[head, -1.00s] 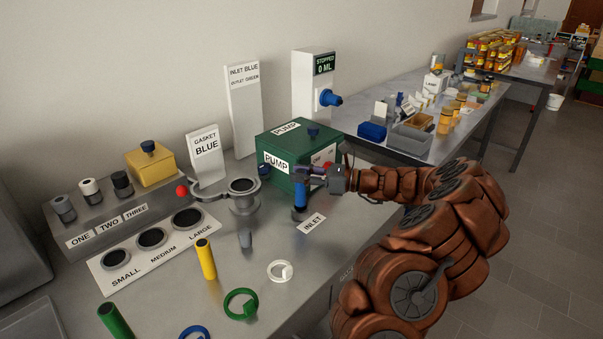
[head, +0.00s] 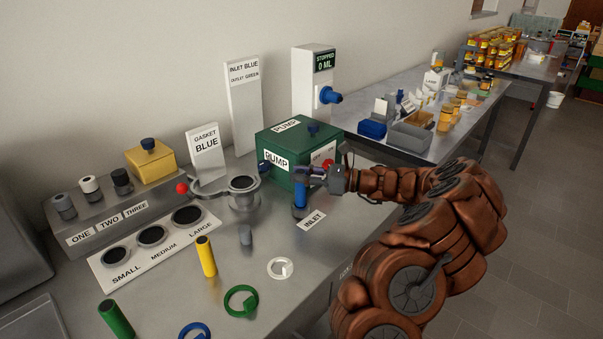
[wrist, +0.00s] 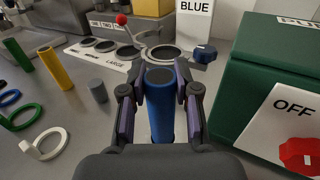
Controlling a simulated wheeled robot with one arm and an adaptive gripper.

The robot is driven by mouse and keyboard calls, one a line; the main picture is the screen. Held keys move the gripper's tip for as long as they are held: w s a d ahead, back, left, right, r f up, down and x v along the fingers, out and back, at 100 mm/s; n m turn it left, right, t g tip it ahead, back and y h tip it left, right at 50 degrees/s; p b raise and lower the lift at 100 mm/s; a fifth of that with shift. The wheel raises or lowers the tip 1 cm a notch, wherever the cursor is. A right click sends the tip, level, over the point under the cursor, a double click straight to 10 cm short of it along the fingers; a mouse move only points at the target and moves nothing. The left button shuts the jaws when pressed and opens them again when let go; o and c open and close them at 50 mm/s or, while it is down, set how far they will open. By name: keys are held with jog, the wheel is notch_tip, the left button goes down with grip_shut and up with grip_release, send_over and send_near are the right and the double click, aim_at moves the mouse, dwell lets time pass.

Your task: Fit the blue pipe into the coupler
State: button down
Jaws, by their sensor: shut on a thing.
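The blue pipe (head: 300,194) is upright in my gripper (head: 309,173), in front of the green pump box. My gripper is shut on its upper part; in the wrist view the two fingers (wrist: 160,100) press on both sides of the pipe (wrist: 160,112), whose round top end faces up. The pipe's lower end is at a dark round fitting (head: 299,214) beside the INLET label, which looks like the coupler. I cannot tell whether the pipe is inside it or just above it. The fitting is hidden in the wrist view.
The green pump box (head: 292,148) stands close behind my gripper. A clamp ring holder (head: 243,188) is to the left. A yellow pipe (head: 206,257), a green pipe (head: 116,319), a grey plug (head: 246,236) and a white ring (head: 280,268) are on the bench nearer the front.

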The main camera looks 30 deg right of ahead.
jog(key=shift+f+b, duration=0.4)
jog(key=shift+f, duration=1.15)
jog(key=c, duration=0.8)
grip_release()
jog(key=shift+o, duration=0.2)
jog(key=v, duration=1.2)
